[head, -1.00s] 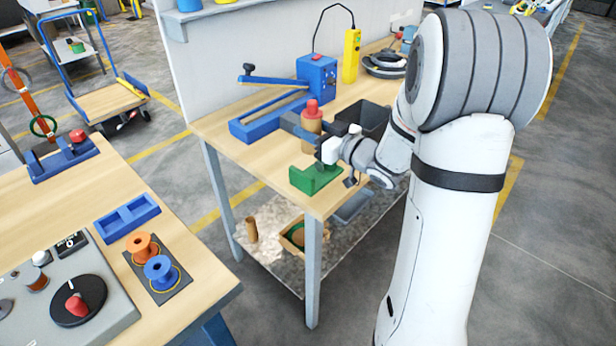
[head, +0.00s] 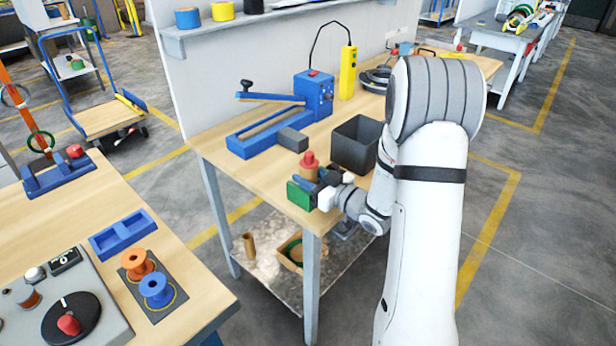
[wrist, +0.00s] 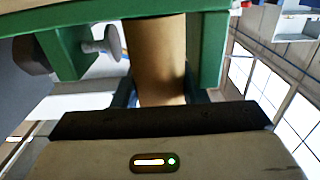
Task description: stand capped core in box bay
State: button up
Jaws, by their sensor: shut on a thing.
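A brown core with a red cap (head: 308,158) is at the near end of the middle bench. It looks roughly upright, its lower part hidden by my gripper (head: 324,186). In the wrist view the bare brown core (wrist: 155,55) fills the middle, between the fingers of my gripper (wrist: 158,92), which is shut on it. A green bracket (head: 298,196) is close beside the gripper at the bench edge.
A grey block (head: 292,141) lies between the blue sealer (head: 250,132) and the core. A blue two-compartment tray (head: 123,233) and orange and blue spools (head: 156,286) are on the left table. A cardboard box (head: 290,250) is on the lower shelf.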

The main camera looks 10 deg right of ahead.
jog(key=shift+f+b, duration=0.25)
jog(key=shift+b, duration=0.05)
jog(key=o, duration=1.1)
jog(key=shift+c, duration=0.2)
jog(key=shift+r+p, duration=0.2)
jog(key=shift+p, duration=0.3)
